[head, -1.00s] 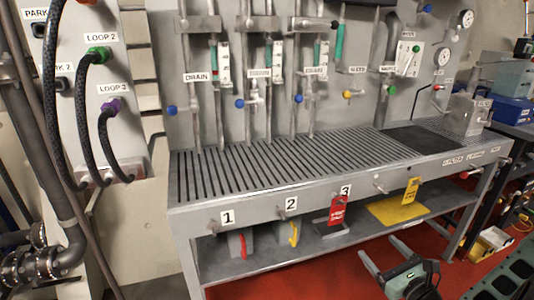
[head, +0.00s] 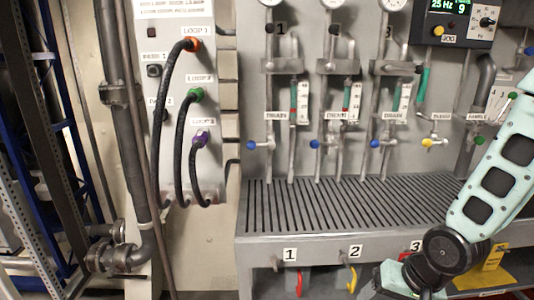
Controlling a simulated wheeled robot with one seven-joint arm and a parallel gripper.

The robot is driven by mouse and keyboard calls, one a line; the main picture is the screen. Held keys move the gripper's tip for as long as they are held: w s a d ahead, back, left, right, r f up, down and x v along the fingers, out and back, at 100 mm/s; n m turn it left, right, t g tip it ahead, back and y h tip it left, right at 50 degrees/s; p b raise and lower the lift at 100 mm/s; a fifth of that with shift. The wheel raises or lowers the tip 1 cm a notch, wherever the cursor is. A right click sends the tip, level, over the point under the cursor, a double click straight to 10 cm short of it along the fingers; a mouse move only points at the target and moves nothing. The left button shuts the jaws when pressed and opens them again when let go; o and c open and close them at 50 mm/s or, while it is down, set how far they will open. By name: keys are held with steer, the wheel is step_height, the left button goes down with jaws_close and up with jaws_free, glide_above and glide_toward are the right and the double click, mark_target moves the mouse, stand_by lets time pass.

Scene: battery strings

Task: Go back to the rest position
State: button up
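My arm shows at the lower right of the head view, in front of the right part of the slotted bench (head: 340,207). My gripper's fingers are not in view; the end of the arm runs out of the bottom edge. Whether it holds anything cannot be seen.
A grey panel at the left carries orange, green and purple hose couplings (head: 199,138). Pipes with blue and yellow valve handles (head: 428,142) stand behind the bench. Red and yellow hooks (head: 352,279) hang below its front edge. A blue rack (head: 42,150) stands far left.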

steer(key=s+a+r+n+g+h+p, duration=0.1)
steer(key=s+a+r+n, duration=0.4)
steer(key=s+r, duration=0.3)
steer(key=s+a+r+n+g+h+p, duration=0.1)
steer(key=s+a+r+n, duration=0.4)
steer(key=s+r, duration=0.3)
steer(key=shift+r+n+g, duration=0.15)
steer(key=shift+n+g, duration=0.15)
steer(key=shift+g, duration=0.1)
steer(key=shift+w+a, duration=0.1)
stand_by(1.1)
